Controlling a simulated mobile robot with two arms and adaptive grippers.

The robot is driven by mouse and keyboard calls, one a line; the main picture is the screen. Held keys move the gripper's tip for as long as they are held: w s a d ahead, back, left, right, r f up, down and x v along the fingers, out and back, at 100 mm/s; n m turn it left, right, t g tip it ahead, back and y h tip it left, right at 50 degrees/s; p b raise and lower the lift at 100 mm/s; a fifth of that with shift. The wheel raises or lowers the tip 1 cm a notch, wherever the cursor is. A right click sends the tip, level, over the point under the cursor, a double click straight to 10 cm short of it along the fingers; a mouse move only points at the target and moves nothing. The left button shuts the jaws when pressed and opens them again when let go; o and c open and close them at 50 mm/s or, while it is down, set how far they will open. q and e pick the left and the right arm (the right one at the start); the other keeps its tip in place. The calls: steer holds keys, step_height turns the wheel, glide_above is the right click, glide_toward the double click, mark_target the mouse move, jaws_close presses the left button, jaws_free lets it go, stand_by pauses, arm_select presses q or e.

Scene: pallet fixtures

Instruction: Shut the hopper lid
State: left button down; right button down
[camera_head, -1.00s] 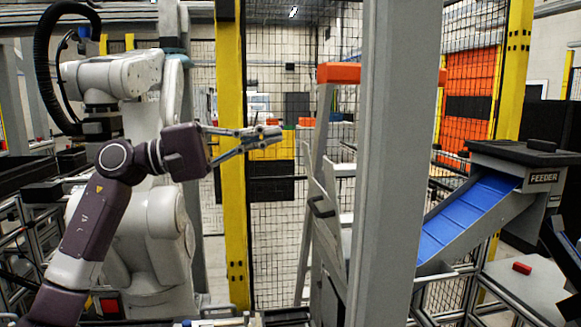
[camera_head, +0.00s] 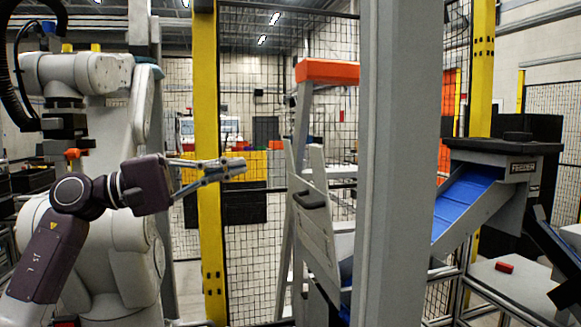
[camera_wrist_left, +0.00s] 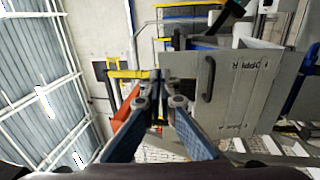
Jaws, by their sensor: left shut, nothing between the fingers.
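The hopper lid (camera_head: 318,228) is a grey panel with a black handle (camera_head: 311,200). It stands raised and steeply tilted, left of the grey post in the head view. In the left wrist view the lid (camera_wrist_left: 228,108) fills the right of centre, with its handle (camera_wrist_left: 208,79) and partly legible lettering. My left gripper (camera_head: 243,165) is shut and empty, left of the lid and apart from it in the head view. In the left wrist view its fingertips (camera_wrist_left: 158,80) meet just left of the lid's edge. Much of the hopper is hidden behind the post. My right gripper is not in view.
A thick grey post (camera_head: 395,160) stands right of the lid. A stepladder with an orange top (camera_head: 328,71) and a yellow post (camera_head: 207,150) stand by a mesh fence. At right are a feeder with a blue chute (camera_head: 465,203) and a small red block (camera_head: 504,267).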

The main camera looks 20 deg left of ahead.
mark_target(320, 149)
arm_select(q)
steer(key=p+x, duration=0.2)
steer(key=x, duration=0.2)
steer(key=p+x, duration=0.2)
steer(key=x, duration=0.2)
steer(key=p+x, duration=0.3)
steer(key=x, duration=0.2)
steer(key=shift+r, duration=0.25)
steer(key=shift+w+d+f, duration=0.1)
steer(key=shift+w+d, duration=0.15)
steer(key=shift+d, duration=0.1)
